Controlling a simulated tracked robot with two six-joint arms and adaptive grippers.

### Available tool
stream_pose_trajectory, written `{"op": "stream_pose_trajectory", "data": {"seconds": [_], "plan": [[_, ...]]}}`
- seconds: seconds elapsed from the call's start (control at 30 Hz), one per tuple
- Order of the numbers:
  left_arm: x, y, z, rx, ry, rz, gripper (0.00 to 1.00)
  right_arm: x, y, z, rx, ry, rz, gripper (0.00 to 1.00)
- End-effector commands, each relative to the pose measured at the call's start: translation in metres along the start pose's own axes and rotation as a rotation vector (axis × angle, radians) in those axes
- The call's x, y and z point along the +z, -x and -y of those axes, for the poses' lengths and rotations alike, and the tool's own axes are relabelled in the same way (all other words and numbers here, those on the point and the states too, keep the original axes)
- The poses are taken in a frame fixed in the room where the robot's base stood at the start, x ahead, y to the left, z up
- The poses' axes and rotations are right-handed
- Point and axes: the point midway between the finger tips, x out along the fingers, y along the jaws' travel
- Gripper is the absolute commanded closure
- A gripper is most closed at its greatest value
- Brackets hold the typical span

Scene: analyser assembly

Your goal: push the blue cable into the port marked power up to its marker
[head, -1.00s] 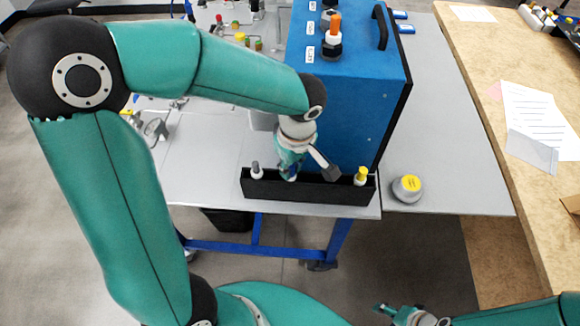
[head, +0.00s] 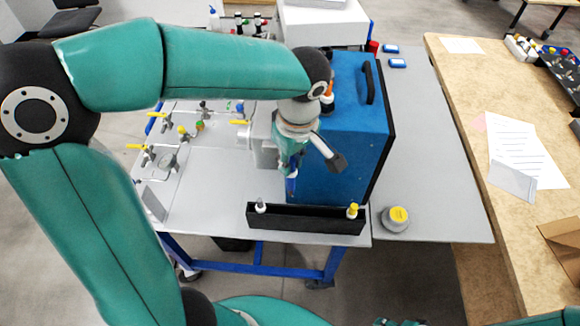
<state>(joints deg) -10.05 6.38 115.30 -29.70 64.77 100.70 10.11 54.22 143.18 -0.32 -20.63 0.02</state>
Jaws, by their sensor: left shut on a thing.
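My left gripper (head: 293,168) hangs beside the front left of the blue analyser box (head: 343,140), above the black rack. It is shut on the blue cable (head: 291,186), whose blue end hangs below the fingers, clear of the rack. The ports on top of the box are mostly hidden behind my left arm, and the port marked power cannot be made out; an orange plug top (head: 328,95) shows there. Only a small tip of my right gripper (head: 383,321) shows at the bottom edge, and its fingers cannot be judged.
The black rack (head: 306,221) stands at the table's front edge with a white-grey plug (head: 261,206) and a yellow-topped plug (head: 353,210). A yellow-capped round weight-like piece (head: 396,218) stands right of it.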

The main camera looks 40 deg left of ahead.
Motion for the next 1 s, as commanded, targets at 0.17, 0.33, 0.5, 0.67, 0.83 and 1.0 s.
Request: {"op": "stream_pose_trajectory", "data": {"seconds": [0.17,0.33,0.5,0.67,0.83,1.0], "plan": [[-0.003,0.022,-0.001,0.003,0.000,-0.001,1.00,0.000,-0.001,0.000,0.000,0.000,0.001,0.43],[-0.005,0.040,-0.001,0.003,0.001,0.000,1.00,0.000,0.000,0.000,0.000,0.000,0.000,0.43],[-0.006,0.053,0.000,0.001,0.000,0.000,1.00,0.000,0.000,0.000,0.000,0.000,0.000,0.43],[-0.008,0.066,0.000,0.001,0.001,-0.001,1.00,0.000,0.000,0.000,0.000,0.000,0.000,0.43],[-0.010,0.080,0.000,0.002,0.000,-0.001,1.00,0.000,0.000,0.000,0.000,0.000,0.000,0.43],[-0.011,0.092,0.000,0.001,0.000,0.000,1.00,0.000,0.000,0.000,0.000,0.000,0.000,0.43]]}}
